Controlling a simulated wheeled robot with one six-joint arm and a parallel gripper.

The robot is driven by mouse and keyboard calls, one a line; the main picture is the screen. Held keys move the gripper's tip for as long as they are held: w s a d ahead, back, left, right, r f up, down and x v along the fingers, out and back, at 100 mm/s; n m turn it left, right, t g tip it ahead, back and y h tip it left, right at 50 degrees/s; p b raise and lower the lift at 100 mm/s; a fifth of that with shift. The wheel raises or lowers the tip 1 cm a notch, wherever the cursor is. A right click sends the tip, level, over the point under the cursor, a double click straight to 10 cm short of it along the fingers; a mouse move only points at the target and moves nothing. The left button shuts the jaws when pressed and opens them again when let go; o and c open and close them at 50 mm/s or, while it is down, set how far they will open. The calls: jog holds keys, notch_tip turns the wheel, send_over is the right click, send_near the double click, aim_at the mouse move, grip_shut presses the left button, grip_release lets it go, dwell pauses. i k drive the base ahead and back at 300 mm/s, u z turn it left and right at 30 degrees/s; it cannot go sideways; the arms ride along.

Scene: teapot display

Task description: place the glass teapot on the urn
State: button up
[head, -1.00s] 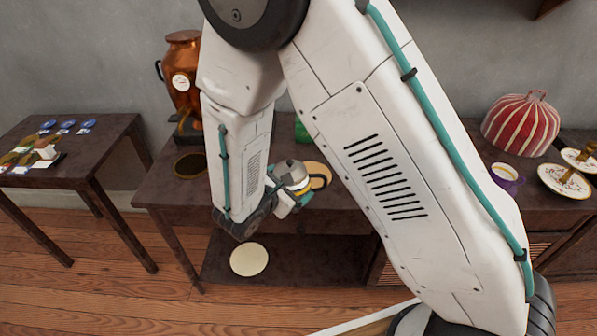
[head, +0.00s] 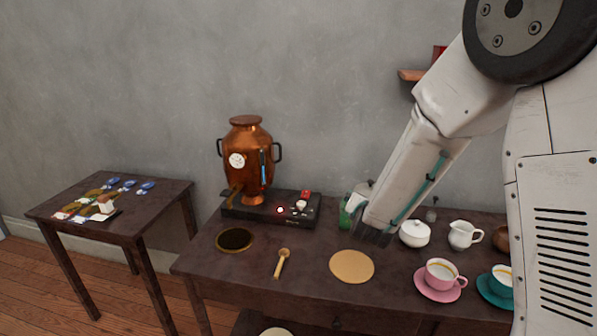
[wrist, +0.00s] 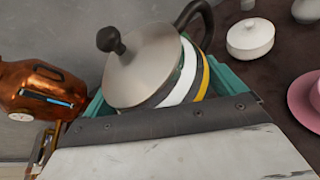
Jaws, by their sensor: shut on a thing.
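The copper urn (head: 244,165) stands upright on a black base at the back of the long table. It has a flat round top, dark side handles and a white dial. It also shows at the left edge of the wrist view (wrist: 28,88). My gripper (wrist: 160,85) is shut on the teapot (wrist: 150,62), its teal pads on either side. The teapot has a grey metal lid, a black knob, a dark handle and white, yellow and green bands. In the head view my arm hides most of the gripper and teapot. The urn is apart from the teapot, to its left.
Right of my arm stand a white lidded bowl (head: 414,234), a white jug (head: 463,236), and pink (head: 441,272) and teal (head: 499,284) cups. A wooden spoon (head: 281,264) and round mats (head: 352,267) lie in front. A side table (head: 150,205) is left.

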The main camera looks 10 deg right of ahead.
aim_at(246, 118)
jog(key=z, duration=2.85)
jog(key=k, duration=1.8)
jog(key=u, duration=2.25)
jog(key=i, duration=1.05)
